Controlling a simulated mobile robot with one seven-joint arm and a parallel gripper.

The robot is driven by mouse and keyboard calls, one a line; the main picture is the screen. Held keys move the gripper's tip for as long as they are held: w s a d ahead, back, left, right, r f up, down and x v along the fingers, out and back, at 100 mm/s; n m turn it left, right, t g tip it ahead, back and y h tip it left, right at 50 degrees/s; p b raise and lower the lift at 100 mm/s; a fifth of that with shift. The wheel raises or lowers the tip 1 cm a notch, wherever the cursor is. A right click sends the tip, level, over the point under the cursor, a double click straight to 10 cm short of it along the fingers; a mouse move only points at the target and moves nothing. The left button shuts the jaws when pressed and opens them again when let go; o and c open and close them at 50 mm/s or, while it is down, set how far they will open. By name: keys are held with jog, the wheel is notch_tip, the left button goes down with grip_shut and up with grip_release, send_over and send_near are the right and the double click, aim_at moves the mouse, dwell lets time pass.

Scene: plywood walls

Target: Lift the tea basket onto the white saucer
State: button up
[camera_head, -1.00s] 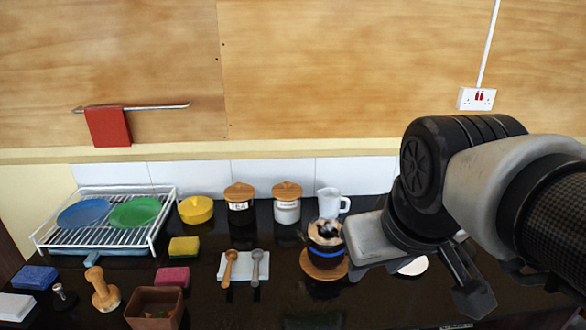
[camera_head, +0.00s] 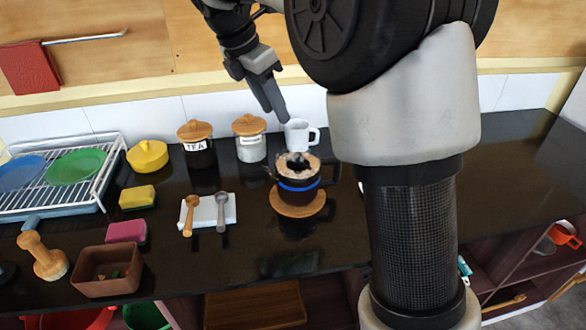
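A dark cup with a blue band (camera_head: 298,186) stands on a round wooden coaster (camera_head: 281,210) in the middle of the counter. A dark piece with a pale mottled rim (camera_head: 297,163) sits in its mouth; it looks like the tea basket. The white saucer is hidden now, apparently behind my arm. My gripper (camera_head: 282,113) is above and slightly left of the cup, near the white mug, fingers pointing down. The fingers overlap from this angle, so I cannot tell their opening. I see nothing held in them.
Behind the cup stand a white mug (camera_head: 298,134), a glass jar (camera_head: 251,145) and a TEA jar (camera_head: 198,152). Two spoons lie on a white rest (camera_head: 212,212) to the left. A brown box (camera_head: 107,271) is at the front left. The counter at right (camera_head: 515,170) looks clear.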

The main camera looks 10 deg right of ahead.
jog(key=b, duration=0.1)
send_near(299, 154)
notch_tip(299, 154, down, 2)
jog(key=shift+w+d+b+x, duration=0.15)
jog(key=shift+b+x, duration=0.2)
jog(key=shift+x, duration=1.1)
jog(key=shift+w+d+b+x, duration=0.15)
jog(key=shift+b+x, duration=0.15)
jog(key=shift+x, duration=1.2)
jog(key=shift+s+r, duration=0.1)
jog(key=shift+r, duration=0.1)
jog(key=shift+c, duration=0.2)
grip_shut()
